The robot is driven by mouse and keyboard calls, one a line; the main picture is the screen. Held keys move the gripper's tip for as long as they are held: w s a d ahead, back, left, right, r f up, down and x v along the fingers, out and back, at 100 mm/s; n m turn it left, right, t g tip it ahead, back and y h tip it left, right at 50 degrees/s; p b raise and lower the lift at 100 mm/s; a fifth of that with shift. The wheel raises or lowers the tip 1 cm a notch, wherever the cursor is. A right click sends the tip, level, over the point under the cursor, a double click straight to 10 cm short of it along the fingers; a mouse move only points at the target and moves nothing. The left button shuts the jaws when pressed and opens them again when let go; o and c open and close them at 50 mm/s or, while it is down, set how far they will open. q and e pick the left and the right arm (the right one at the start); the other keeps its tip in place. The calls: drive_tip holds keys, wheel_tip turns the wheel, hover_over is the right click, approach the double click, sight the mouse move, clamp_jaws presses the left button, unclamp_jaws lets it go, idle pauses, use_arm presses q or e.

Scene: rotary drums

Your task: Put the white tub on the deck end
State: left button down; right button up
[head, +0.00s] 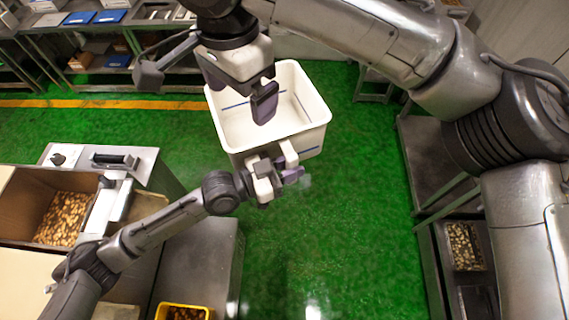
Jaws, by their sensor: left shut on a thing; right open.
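The white tub (293,112) is an open, empty-looking box with a blue stripe, in the upper middle of the head view over the green floor. My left gripper (278,177) is shut on the tub at its near side. My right gripper (208,90) is open, its jaws wide apart. One dark finger pad overlaps the tub's inside in the picture; I cannot tell whether it touches. The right gripper hides the tub's far left part. I cannot tell which surface is the deck end.
A machine with a bin of brown pieces (63,217) stands at left, beside a grey metal surface (212,262). A yellow crate (184,311) is at the bottom. Benches with blue trays (110,16) line the back. Metal racks (430,150) stand right. Green floor between is clear.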

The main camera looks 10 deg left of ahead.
use_arm(q)
drive_tip(key=shift+w+a+f, duration=0.1)
drive_tip(key=shift+w+f, duration=0.2)
drive_tip(key=shift+w, duration=0.05)
use_arm(e)
drive_tip(key=shift+c, duration=0.5)
drive_tip(key=shift+f, duration=0.1)
drive_tip(key=c, duration=0.3)
wheel_tip(320, 180, down, 7)
drive_tip(key=g, duration=0.2)
drive_tip(key=shift+d+g+y, duration=0.1)
drive_tip(key=shift+g+y, duration=0.2)
drive_tip(key=c, duration=0.6)
drive_tip(key=shift+w+d+f+m+g+y, duration=0.25)
drive_tip(key=shift+w+f+y, duration=0.2)
drive_tip(key=shift+f+y, duration=0.15)
drive_tip(key=shift+w+d+f+m+g+y, duration=0.15)
drive_tip(key=shift+w+f+g+y, duration=0.1)
drive_tip(key=shift+w+f+y, duration=0.25)
drive_tip(key=shift+c, duration=0.5)
drive_tip(key=w+d+r+n+t, duration=0.2)
drive_tip(key=w+d+n+t, duration=0.75)
drive_tip(key=w, duration=0.65)
drive_tip(key=w+f+n+g, duration=0.2)
drive_tip(key=w+f+n, duration=0.2)
drive_tip(key=f, duration=0.7)
drive_tip(key=shift+f+h, duration=0.3)
drive_tip(key=shift+h, duration=0.1)
